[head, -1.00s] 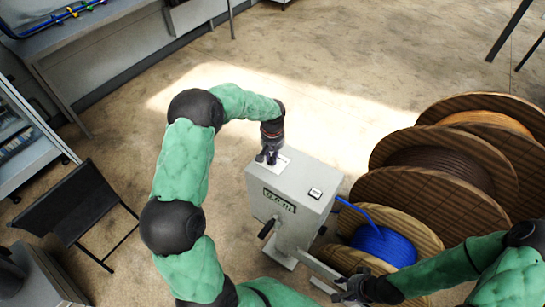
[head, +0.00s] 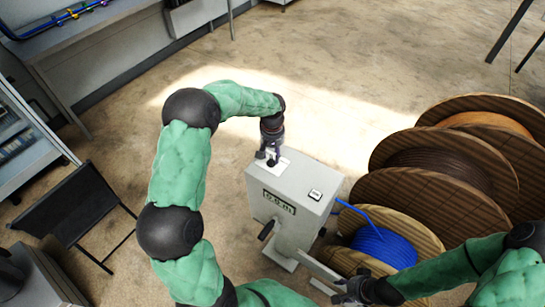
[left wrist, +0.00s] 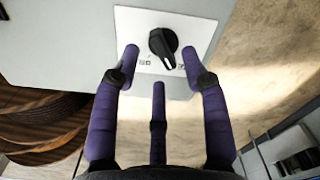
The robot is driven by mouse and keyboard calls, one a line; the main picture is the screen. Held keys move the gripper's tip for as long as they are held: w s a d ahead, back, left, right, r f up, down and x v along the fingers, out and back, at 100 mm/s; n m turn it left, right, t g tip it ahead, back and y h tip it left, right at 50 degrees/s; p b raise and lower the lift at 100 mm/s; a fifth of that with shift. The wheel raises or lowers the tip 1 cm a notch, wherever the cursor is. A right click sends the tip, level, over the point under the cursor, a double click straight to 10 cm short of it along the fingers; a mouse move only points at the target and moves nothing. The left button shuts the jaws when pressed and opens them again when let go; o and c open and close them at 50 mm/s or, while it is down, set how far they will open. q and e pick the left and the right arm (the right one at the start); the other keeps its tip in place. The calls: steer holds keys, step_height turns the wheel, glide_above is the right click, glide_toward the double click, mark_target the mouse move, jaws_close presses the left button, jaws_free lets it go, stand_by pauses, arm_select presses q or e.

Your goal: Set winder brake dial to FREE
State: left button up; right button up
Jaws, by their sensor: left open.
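The winder brake dial (left wrist: 163,42) is a black knob on a white plate (left wrist: 185,22) in the left wrist view. Its white pointer mark faces down and slightly right in that view, near small labels too small to read. My left gripper (left wrist: 159,70) is open, its purple fingers spread below and beside the dial, with nothing between them. In the head view my left gripper (head: 271,158) is above the plate on top of the grey winder box (head: 315,178) and hides the dial. My right gripper (head: 350,290) is low by the winder's metal arm; its finger opening is unclear.
A blue cable runs from the winder to a spool of blue cable (head: 385,247). Large wooden reels (head: 435,203) crowd the right side. A black chair (head: 75,205) stands at left. A crank handle (head: 267,229) sticks out of the box's front. Floor behind is clear.

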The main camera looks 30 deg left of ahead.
mark_target(272, 159)
arm_select(q)
step_height(272, 159, up, 9)
steer(key=shift+r, duration=0.2)
steer(key=shift+s+f, duration=0.1)
stand_by(0.9)
